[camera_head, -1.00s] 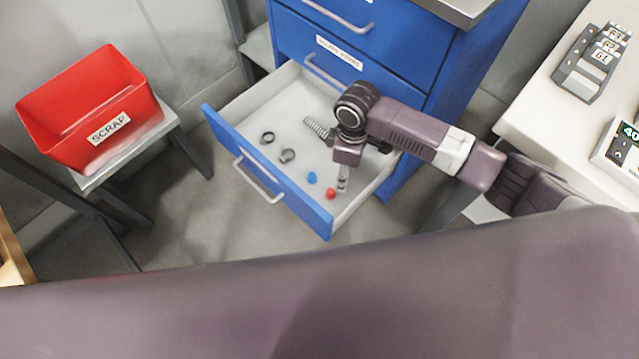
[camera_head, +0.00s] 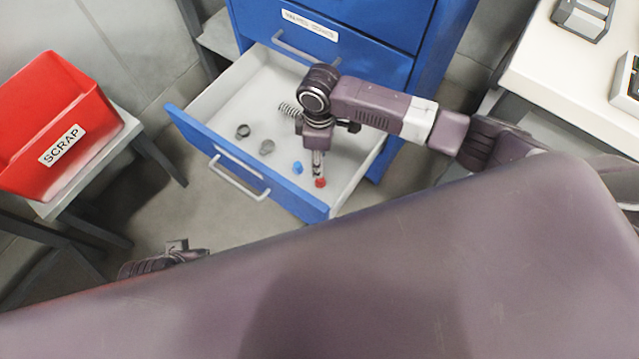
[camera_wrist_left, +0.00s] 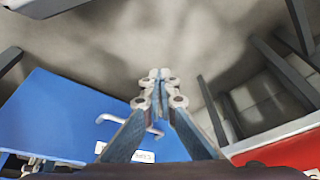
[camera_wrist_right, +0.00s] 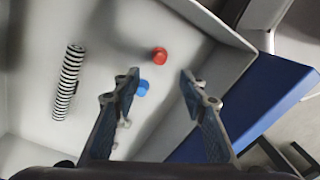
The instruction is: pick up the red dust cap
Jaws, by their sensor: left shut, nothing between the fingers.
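The red dust cap (camera_head: 320,182) lies on the floor of the open drawer, near its front right corner. It also shows in the right wrist view (camera_wrist_right: 160,54), beyond the fingertips and roughly between their lines. My right gripper (camera_wrist_right: 160,82) is open, with nothing held between its fingers. In the head view its fingertips (camera_head: 318,172) overlap the top edge of the cap; I cannot tell whether they touch. My left gripper (camera_wrist_left: 160,82) is shut and empty, outside the drawer. Only a part of the left arm shows at the lower left of the head view.
A blue cap (camera_head: 297,167) lies close beside the red one. A red scrap bin (camera_head: 40,110) stands on a stool at left. A white table (camera_head: 560,90) is at right.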

